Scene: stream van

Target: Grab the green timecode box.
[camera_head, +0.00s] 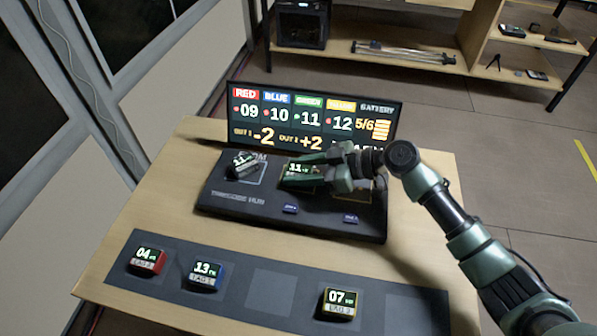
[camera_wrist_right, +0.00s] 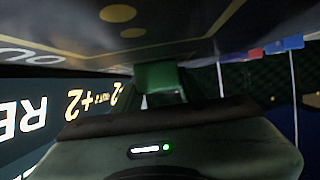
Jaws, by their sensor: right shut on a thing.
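The timecode box with a lit display reading 11 (camera_head: 297,168) is on the dark timecode hub (camera_head: 240,202), in its middle area. My right gripper (camera_head: 303,172) reaches in from the right and is shut on this box, with green fingers along its sides. The fingers hide most of the box's body, so its own colour is hard to tell. In the right wrist view a green part (camera_wrist_right: 160,76) shows at the middle, close to the hub surface; I cannot tell whether it is finger or box. My left gripper is not in view.
Another box (camera_head: 242,165) sits on the hub's left. A scoreboard (camera_head: 318,118) stands behind. A front strip (camera_head: 235,290) holds a red box (camera_head: 146,261), a blue box (camera_head: 204,275) and a yellow box (camera_head: 338,303), with a bare square between blue and yellow. A shelf stands at the back.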

